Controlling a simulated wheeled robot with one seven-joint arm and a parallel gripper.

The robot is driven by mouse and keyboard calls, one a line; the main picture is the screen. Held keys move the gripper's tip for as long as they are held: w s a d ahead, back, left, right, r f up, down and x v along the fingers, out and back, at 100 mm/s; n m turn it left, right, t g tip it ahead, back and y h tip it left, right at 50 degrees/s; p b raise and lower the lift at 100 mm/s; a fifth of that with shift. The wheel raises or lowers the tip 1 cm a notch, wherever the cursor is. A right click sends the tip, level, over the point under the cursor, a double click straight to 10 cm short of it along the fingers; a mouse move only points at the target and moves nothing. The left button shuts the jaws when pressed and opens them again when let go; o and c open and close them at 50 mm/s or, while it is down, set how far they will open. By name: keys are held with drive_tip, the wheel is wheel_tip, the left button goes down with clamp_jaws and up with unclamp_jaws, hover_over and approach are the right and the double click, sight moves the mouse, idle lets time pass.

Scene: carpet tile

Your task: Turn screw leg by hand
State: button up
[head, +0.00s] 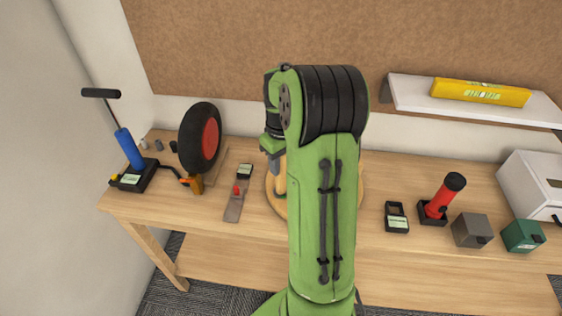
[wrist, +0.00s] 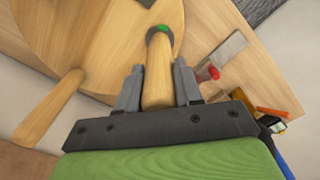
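A round wooden stool seat (wrist: 100,28) lies upside down on the bench, with its legs pointing up. A wooden screw leg (wrist: 158,72) with a green ring at its base stands on it. My gripper (wrist: 159,68) is around this leg, one grey finger against each side, and looks shut on it. Another wooden leg (wrist: 48,108) stands to the left in the wrist view.
Left of the seat are a red-handled flat tool (head: 236,201), a black-and-red wheel (head: 201,138) and a blue pump (head: 129,148). To the right are a black device (head: 397,217), a red cylinder (head: 445,196) and small boxes.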

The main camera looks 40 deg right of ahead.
drive_tip(key=c, duration=0.5)
drive_tip(key=shift+m, duration=0.3)
drive_tip(key=m, duration=0.3)
drive_tip(key=shift+r+p, duration=0.1)
drive_tip(key=shift+p, duration=0.25)
drive_tip(key=m, duration=0.5)
drive_tip(key=shift+p, duration=0.3)
drive_tip(key=m, duration=0.5)
drive_tip(key=shift+p, duration=0.3)
drive_tip(key=m, duration=0.5)
drive_tip(key=shift+m, duration=0.4)
